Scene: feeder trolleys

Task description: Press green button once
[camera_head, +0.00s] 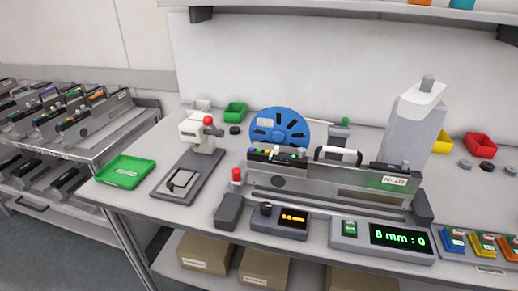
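Nothing covers the button. Neither of my grippers shows in the head view.
A smaller box with an orange display (293,219) and black knob stands to the left. The feeder with a blue reel (279,131) is behind. A green tray (125,172) lies at the left, coloured blocks (484,244) at the right. A shelf (350,9) overhangs the back.

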